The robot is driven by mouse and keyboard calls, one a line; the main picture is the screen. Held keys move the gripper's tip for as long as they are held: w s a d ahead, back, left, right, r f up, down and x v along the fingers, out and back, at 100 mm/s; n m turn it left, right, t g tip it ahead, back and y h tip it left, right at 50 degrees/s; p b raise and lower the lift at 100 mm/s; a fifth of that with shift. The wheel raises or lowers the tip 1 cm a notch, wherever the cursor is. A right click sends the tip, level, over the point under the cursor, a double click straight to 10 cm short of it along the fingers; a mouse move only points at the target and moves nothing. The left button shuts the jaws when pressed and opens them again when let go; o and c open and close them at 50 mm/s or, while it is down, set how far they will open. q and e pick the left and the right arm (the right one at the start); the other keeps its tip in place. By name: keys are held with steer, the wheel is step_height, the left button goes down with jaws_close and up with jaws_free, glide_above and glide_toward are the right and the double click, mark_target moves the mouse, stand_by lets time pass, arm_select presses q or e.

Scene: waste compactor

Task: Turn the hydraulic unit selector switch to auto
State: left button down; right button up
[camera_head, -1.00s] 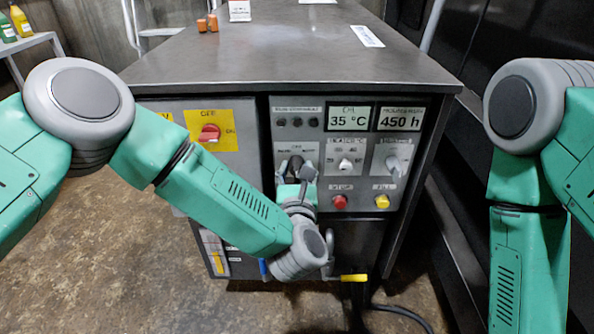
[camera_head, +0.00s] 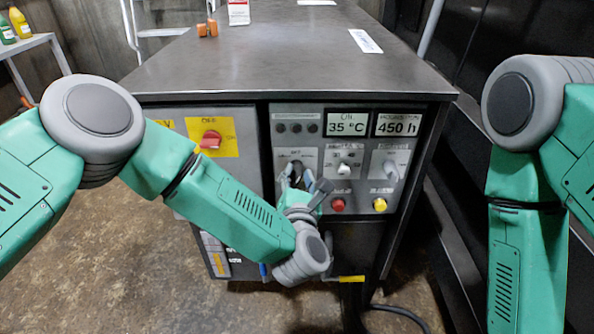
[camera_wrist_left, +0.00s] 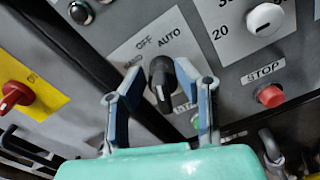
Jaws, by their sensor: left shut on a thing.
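The hydraulic unit selector switch is a black knob (camera_wrist_left: 162,80) on a grey plate (camera_wrist_left: 140,55) marked HAND, OFF and AUTO. In the wrist view its upper end lies below the OFF and AUTO labels, and a white line marks its lower end. I cannot tell exactly which setting it is on. My left gripper (camera_wrist_left: 160,98) has one finger on each side of the knob and is shut on it. In the head view the left gripper (camera_head: 303,182) partly hides the knob. My right arm shows at the right, but its gripper is out of view.
A red stop button (camera_head: 337,204), a yellow button (camera_head: 380,204) and two other selectors sit close to the right on the panel. A red switch on a yellow plate (camera_head: 228,140) is to the left. The cabinet top (camera_head: 290,70) is mostly clear.

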arm_select(q)
steer(key=shift+s+d+f+m+p, duration=0.15)
steer(key=shift+m+p, duration=0.15)
steer(key=shift+m, duration=0.45)
steer(key=shift+w+d+m+p, duration=0.1)
steer(key=shift+m+p, duration=0.2)
steer(key=shift+m, duration=0.5)
steer(key=shift+s+d+f+m+p, duration=0.15)
steer(key=shift+m+p, duration=0.15)
steer(key=shift+m, duration=0.45)
steer(key=shift+w, duration=0.1)
steer(key=c, duration=1.6)
jaws_free()
steer(key=s, duration=1.2)
